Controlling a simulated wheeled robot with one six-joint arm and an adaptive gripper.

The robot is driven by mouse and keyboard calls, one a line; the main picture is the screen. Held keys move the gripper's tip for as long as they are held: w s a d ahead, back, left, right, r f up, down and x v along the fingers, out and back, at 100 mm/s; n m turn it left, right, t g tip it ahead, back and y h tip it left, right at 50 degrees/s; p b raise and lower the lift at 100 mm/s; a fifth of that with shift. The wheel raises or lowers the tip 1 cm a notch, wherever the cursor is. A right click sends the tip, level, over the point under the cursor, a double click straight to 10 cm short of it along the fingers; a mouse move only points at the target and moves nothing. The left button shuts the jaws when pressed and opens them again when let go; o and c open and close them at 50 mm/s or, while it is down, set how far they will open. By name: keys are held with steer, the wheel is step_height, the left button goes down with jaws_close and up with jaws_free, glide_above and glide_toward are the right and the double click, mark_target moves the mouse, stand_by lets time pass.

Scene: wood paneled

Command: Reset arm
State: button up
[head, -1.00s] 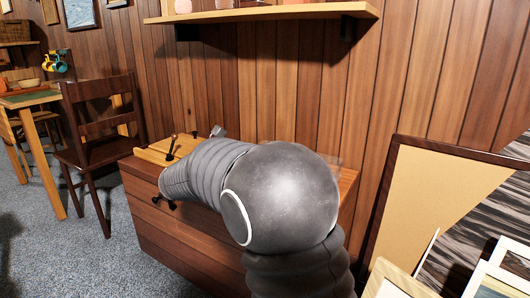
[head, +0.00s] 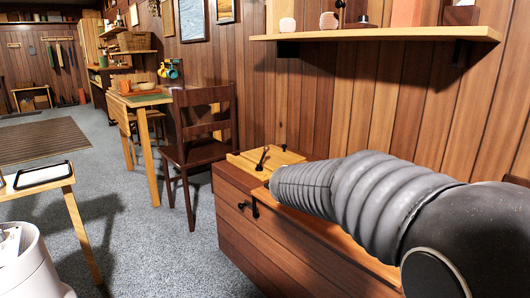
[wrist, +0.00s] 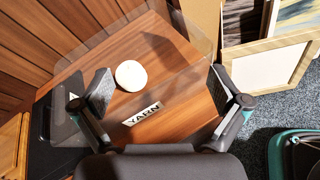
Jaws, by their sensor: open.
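In the head view, my grey ribbed arm reaches across the wooden chest (head: 275,245) at the right, and my gripper is hidden there.
A light wooden tray-like piece (head: 265,160) is on the chest's left end. A dark chair (head: 200,135) and a table (head: 148,99) stand to the left. A shelf (head: 380,36) overhangs the chest. Open carpet (head: 140,220) lies at left. Frames (wrist: 265,70) lean near the chest.

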steer(key=s+a+f+m+g+y+p, duration=0.15)
steer(key=s+m+y+p, duration=0.45)
steer(key=s, duration=1)
steer(key=s+a+f+m+t+y+p, duration=0.1)
steer(key=s+a+m+t+y, duration=0.2)
steer(key=s+a+m+y, duration=0.4)
steer(key=s+a+m, duration=0.2)
steer(key=m, duration=0.2)
steer(key=shift+s+m+y, duration=0.25)
steer(key=shift+m+y, duration=0.05)
steer(key=shift+m, duration=0.1)
